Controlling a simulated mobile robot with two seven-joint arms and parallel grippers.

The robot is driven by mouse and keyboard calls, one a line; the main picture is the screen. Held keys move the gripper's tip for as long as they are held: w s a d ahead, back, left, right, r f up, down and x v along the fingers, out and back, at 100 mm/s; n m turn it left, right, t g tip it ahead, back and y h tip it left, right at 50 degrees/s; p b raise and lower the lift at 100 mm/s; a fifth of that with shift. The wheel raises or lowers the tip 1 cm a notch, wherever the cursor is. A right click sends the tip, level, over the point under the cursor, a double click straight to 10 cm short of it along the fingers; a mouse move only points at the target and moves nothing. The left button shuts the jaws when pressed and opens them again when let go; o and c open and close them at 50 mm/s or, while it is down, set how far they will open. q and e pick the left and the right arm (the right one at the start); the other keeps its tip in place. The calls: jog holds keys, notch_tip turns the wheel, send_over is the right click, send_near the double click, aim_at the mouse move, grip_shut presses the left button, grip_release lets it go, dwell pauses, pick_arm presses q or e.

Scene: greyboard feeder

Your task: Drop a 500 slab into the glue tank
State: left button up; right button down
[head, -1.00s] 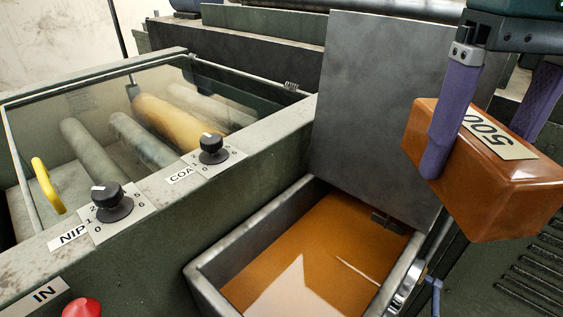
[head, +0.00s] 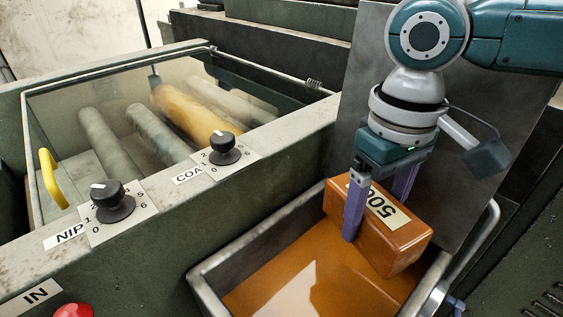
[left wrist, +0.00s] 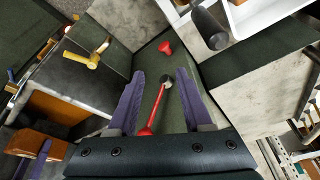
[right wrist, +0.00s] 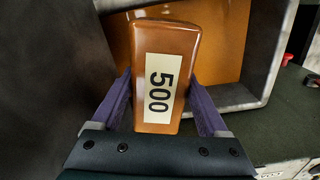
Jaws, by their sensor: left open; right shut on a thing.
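The 500 slab (head: 395,240) is an orange-brown block with a pale label reading 500. My right gripper (head: 376,208) is shut on it, one purple finger on each side, and holds it tilted over the right part of the glue tank (head: 212,281). The tank is an open grey box with orange-brown glue (head: 335,285) in it. In the right wrist view the slab (right wrist: 160,50) sits between my fingers with the glue (right wrist: 225,45) beyond. In the left wrist view my left gripper (left wrist: 160,85) is open and empty.
The tank's raised grey lid (head: 350,110) stands behind the slab. Left of the tank is a machine with rollers under a clear guard (head: 130,110), two black knobs (head: 112,202), a yellow handle (head: 50,178) and a red button (head: 73,311).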

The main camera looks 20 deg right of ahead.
notch_tip(320, 180, down, 4)
jog(key=b, duration=0.5)
jog(key=shift+f, duration=0.15)
jog(key=shift+c, duration=1.3)
grip_release()
jog(key=shift+o, duration=1.3)
notch_tip(320, 180, up, 10)
jog(key=p, duration=0.1)
